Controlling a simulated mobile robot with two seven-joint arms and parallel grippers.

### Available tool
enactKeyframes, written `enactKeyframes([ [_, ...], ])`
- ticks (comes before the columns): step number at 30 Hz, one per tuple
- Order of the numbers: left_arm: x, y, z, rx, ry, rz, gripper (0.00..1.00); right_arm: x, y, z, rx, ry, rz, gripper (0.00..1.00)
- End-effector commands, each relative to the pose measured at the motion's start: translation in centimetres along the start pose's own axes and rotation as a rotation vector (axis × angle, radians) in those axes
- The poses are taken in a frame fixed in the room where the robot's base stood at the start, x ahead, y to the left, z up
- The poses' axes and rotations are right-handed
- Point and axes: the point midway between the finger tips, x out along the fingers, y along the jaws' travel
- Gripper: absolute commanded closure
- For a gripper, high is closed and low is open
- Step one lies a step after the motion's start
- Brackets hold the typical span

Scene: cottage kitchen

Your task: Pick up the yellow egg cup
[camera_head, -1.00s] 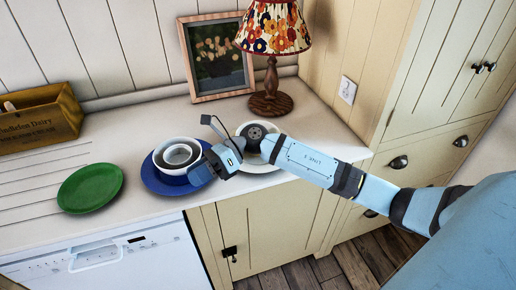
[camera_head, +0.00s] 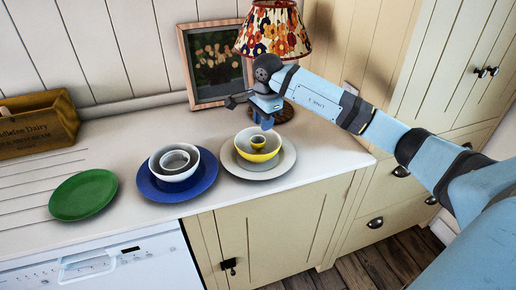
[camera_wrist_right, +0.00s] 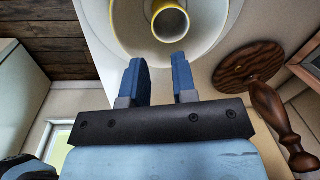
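In the right wrist view the egg cup (camera_wrist_right: 170,22) shows at the top, just beyond the fingers. My right gripper (camera_head: 267,122) is above and just behind the bowl in the head view. In the right wrist view its two blue fingers (camera_wrist_right: 160,78) are apart with nothing between them. My left gripper is not in view.
Left of it, a blue plate (camera_head: 150,186) holds nested white and grey bowls (camera_head: 190,174). A green plate (camera_head: 85,194) lies further left. A lamp (camera_head: 273,35) and a picture frame (camera_head: 192,98) stand behind. A wooden crate (camera_head: 40,126) is at the far left.

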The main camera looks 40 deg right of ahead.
Motion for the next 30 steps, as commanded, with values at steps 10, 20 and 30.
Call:
enactKeyframes([
  [10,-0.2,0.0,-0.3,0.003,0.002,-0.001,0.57,3.3,0.2,0.2,0.000,-0.004,0.003,0.74],
  [20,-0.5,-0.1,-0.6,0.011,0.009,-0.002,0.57,7.1,0.3,0.3,0.001,-0.002,0.000,0.74],
  [30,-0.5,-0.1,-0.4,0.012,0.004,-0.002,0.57,7.2,0.3,0.3,0.001,-0.002,-0.001,1.00],
])
